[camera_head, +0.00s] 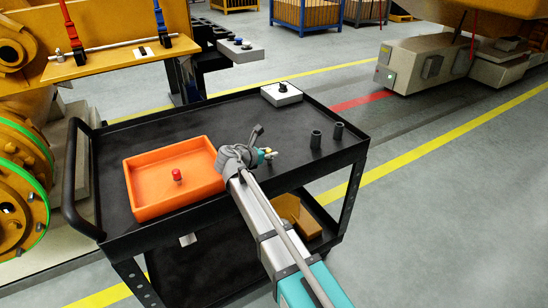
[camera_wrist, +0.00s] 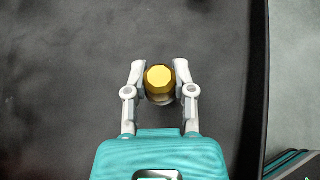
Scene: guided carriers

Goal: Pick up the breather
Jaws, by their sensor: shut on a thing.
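In the wrist view, a yellow brass-coloured, many-sided piece (camera_wrist: 160,78), taken to be the breather, sits between the two grey fingers of my gripper (camera_wrist: 160,90). The fingers are closed on its sides. Its lower part is mostly hidden beneath its top. In the head view, my gripper (camera_head: 266,154) is above the black cart top, right of the orange tray.
The black cart (camera_head: 190,125) holds an orange tray (camera_head: 140,208) with a small red-topped piece (camera_head: 177,176) in it. The cart's back left is clear.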

